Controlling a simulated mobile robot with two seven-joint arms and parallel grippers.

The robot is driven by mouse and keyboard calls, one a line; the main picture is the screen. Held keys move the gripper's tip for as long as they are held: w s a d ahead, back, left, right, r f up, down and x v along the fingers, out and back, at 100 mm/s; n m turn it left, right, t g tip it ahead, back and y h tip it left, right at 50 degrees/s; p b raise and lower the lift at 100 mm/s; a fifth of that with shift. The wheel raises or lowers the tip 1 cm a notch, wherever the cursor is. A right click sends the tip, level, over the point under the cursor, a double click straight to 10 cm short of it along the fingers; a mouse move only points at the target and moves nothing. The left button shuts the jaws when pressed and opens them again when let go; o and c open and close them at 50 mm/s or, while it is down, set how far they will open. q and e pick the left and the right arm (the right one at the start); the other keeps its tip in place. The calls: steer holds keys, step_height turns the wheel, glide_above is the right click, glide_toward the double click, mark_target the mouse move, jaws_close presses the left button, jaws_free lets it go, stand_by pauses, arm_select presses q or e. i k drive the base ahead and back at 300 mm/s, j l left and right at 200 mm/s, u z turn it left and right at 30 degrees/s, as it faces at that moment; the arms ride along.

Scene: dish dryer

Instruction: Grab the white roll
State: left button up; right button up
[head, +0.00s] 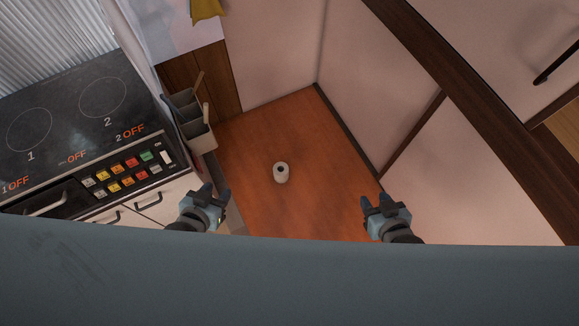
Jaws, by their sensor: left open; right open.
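The white roll (281,174) is a small cylinder with a dark hole in its top. It stands upright on the orange-brown wooden floor (255,140), near the middle of the head view. My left gripper (214,190) is open and empty, to the left of the roll and lower in the picture. My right gripper (379,201) is open and empty, to the right of the roll and lower in the picture. Neither gripper touches the roll.
A stove (75,125) with two burners and coloured buttons stands at the left, over white drawers (165,198). Grey holders (196,137) with utensils hang on its side. Pale walls with dark trim (350,133) close off the back and right. The floor around the roll is clear.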

mark_target(280, 169)
steer(key=i+l, duration=0.2)
steer(key=l, duration=0.15)
steer(key=i+l+u, duration=0.1)
steer(key=i+l, duration=0.3)
steer(key=l, duration=0.25)
steer(key=i+l+u, duration=0.1)
steer(key=u, duration=1.55)
steer(key=i+l+u, duration=0.3)
steer(key=i, duration=0.1)
